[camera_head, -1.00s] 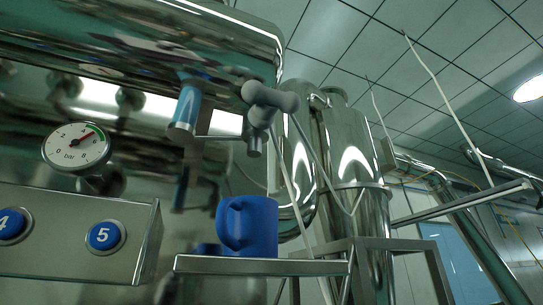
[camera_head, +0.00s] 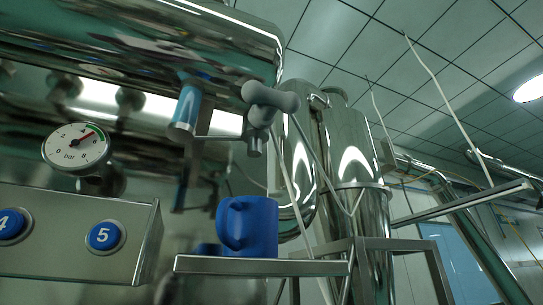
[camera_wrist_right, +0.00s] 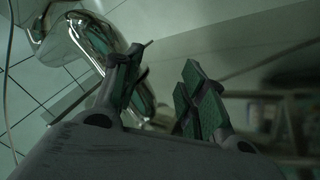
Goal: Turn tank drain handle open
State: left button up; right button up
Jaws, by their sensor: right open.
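The tank (camera_head: 150,45) is a large polished steel vessel across the upper left of the head view. A blue mug (camera_head: 247,226) stands on a steel shelf (camera_head: 262,266) below the tap. Neither gripper shows in the head view. My right gripper (camera_wrist_right: 160,85) shows in the right wrist view with its two fingers apart and nothing between them. The drain handle is not clearly visible in that view.
A pressure gauge (camera_head: 76,148) is mounted at the left. A steel panel (camera_head: 60,235) with blue buttons, one marked 5 (camera_head: 104,236), juts out at lower left. A blue-banded cylinder (camera_head: 185,108) hangs left of the tap. Tall steel vessels (camera_head: 355,150) stand right of it.

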jog(key=s+a+r+n+g+y, duration=0.2)
jog(key=s+r+n+g+y, duration=0.4)
jog(key=r+n, duration=0.4)
jog(key=s+a+r+n+g+y, duration=0.1)
jog(key=s+r+n+g+y, duration=0.2)
jog(key=r+n+g+y, duration=0.6)
jog(key=s+a+r+n+g+y, duration=0.2)
jog(key=s+r+n+g+y, duration=0.35)
jog(key=r+n, duration=0.6)
jog(key=s+r+n+g+h, duration=0.6)
jog(key=s+r+n+g, duration=0.3)
jog(key=s+r+n, duration=0.25)
jog(key=n+h, duration=0.4)
jog(key=h, duration=0.1)
send_near(271, 105)
jog(key=d, duration=0.4)
jog(key=shift+w+r+t, duration=0.25)
jog(key=shift+r+t, duration=0.2)
jog(key=shift+r, duration=0.05)
jog(key=shift+a, duration=0.2)
jog(key=shift+p+x, duration=1)
jog(key=shift+x, duration=5.8)
jog(key=shift+r, duration=0.1)
grip_shut()
